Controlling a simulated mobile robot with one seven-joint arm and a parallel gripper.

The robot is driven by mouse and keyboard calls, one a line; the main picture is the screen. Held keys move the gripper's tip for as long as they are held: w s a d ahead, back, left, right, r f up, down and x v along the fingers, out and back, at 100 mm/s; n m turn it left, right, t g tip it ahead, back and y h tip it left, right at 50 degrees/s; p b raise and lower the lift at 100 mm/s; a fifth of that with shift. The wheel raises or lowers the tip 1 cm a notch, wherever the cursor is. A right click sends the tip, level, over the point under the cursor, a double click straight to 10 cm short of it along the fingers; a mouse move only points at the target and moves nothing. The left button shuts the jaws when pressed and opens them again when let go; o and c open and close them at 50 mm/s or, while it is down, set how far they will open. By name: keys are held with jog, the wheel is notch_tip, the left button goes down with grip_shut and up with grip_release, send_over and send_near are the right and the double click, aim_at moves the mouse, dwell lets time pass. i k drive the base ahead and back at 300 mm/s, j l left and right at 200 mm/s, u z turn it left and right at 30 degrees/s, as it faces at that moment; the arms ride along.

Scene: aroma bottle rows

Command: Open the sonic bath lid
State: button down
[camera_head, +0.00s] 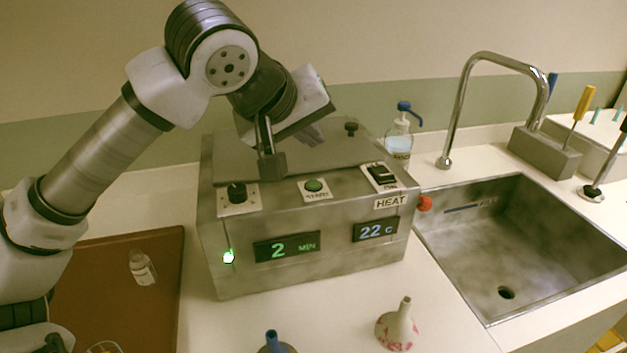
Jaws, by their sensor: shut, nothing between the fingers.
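The sonic bath (312,265) is a grey metal box on the counter, with a dial, a green START button, a HEAT switch and two lit displays on its front. Its metal lid (335,155) lies on top and looks closed. A small dark knob (351,128) stands at the lid's back right. My gripper (270,165) reaches in from the left over the lid, pointing down near its front left part. The gripper is shut and empty. I cannot tell whether its fingertips touch the lid, and part of the lid is hidden behind it.
A steel sink (520,245) with a curved tap (470,80) is at the right. A pump bottle (398,135) stands behind the bath's right end. A brown tray (110,300) with a small bottle (142,268) is at the left. A flask-like bottle (397,330) stands in front.

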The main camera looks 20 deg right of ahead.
aim_at(234, 161)
jog(key=k+j, duration=0.2)
jog(key=j, duration=0.2)
jog(key=k+j, duration=0.45)
jog(key=j, duration=0.3)
